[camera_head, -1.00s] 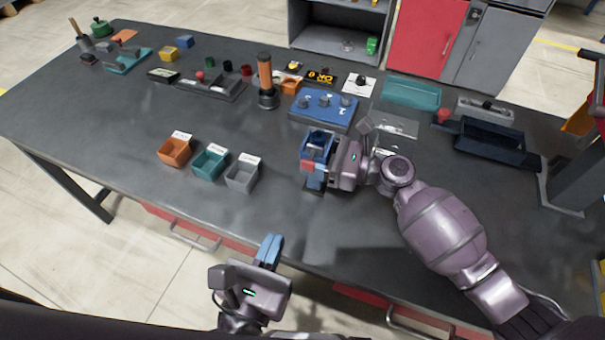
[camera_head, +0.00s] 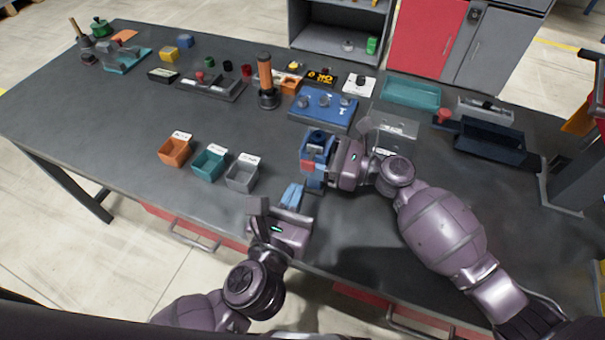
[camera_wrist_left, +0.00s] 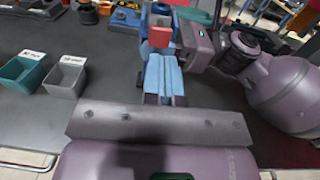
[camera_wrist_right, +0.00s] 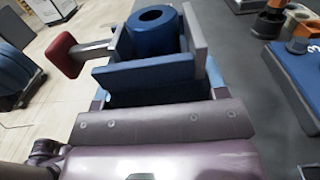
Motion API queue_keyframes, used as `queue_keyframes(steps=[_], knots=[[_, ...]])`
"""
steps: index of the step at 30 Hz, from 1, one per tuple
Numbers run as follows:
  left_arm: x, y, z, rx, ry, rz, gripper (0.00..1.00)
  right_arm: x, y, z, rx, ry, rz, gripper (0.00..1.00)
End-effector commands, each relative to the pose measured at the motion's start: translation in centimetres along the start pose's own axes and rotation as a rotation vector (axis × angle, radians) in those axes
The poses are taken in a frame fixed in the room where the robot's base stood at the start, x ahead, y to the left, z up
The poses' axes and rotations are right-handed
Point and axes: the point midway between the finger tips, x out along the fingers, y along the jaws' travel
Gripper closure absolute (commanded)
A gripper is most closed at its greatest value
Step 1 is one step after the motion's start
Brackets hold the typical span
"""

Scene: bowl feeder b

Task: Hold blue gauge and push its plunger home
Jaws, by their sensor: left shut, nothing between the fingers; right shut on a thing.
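The blue gauge (camera_head: 317,136) is held at the middle of the bench by my right gripper (camera_head: 321,150), which is shut on it. In the right wrist view, the gauge's round blue ring (camera_wrist_right: 157,17) sits between the fingers. A red plunger knob (camera_wrist_right: 61,54) on a grey stem sticks out of its side, clear of the body. The red knob (camera_head: 307,166) faces the bench's front edge in the head view. My left gripper (camera_head: 292,194) is shut and empty, just in front of the knob. The left wrist view shows the knob (camera_wrist_left: 160,37) beyond its fingertips, seemingly apart.
Orange (camera_head: 174,153), teal (camera_head: 208,164) and grey (camera_head: 241,175) bins stand left of the grippers. A blue panel with knobs (camera_head: 323,110) lies behind the gauge. A dark tray (camera_head: 487,143) lies at right. Bench space between the bins and front edge is clear.

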Motion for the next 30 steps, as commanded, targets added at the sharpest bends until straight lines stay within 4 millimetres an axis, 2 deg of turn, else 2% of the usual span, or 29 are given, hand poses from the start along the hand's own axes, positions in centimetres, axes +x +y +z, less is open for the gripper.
queue_keyframes(steps=[3, 9, 25, 30], knots=[[1.8, 0.0, 0.1, 0.001, -0.002, 0.000, 1.00, 0.0, 0.0, 0.0, 0.000, 0.000, 0.000, 0.77], [3.7, 0.0, 0.0, 0.001, -0.002, 0.000, 1.00, 0.0, 0.0, 0.0, 0.000, 0.000, 0.000, 0.77], [4.5, 0.0, 0.0, 0.000, -0.001, 0.000, 1.00, 0.0, 0.0, 0.0, 0.000, 0.000, 0.000, 0.77], [6.1, 0.0, 0.0, 0.000, -0.002, 0.001, 1.00, 0.0, 0.0, 0.0, 0.000, 0.000, 0.000, 0.77]])
